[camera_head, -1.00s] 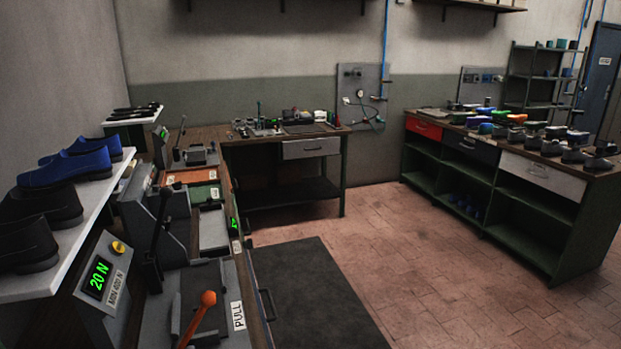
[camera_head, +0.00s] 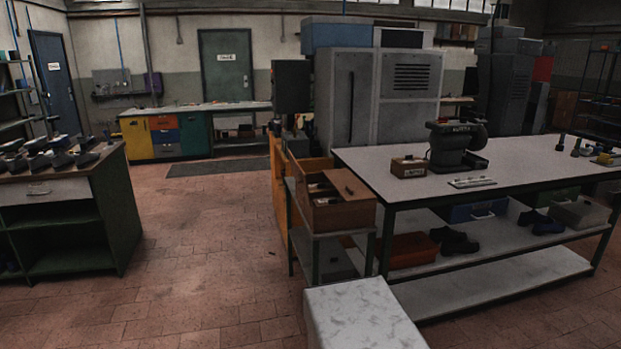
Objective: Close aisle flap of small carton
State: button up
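A brown box (camera_head: 343,216), which may be the small carton, stands on a small dark-legged stand in the middle of the view. Its top is partly open: a panel (camera_head: 311,168) stands raised at its far left side, and a flat panel (camera_head: 349,184) covers its right part. Dark contents show in the opening. I cannot tell which panel is the aisle flap. A much smaller brown box (camera_head: 408,167) with a pale label sits on the white-topped table (camera_head: 375,163). My gripper is not in view.
A white marbled block (camera_head: 362,316) stands close in front, below the stand. A dark green machine (camera_head: 457,145) sits on the table, with dark shoes (camera_head: 453,240) on its lower shelf. Open tiled floor (camera_head: 205,235) lies left of the stand, up to a green bench (camera_head: 118,215).

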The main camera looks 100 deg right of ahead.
aim_at(300, 176)
jog(key=u, duration=1.25)
jog(key=k, duration=0.1)
jog(key=z, duration=2.55)
jog(key=k, duration=0.2)
jog(key=z, duration=2.2)
jog(key=k, duration=0.7)
jog(key=u, duration=0.1)
jog(key=i, duration=0.4)
jog(key=u, duration=0.05)
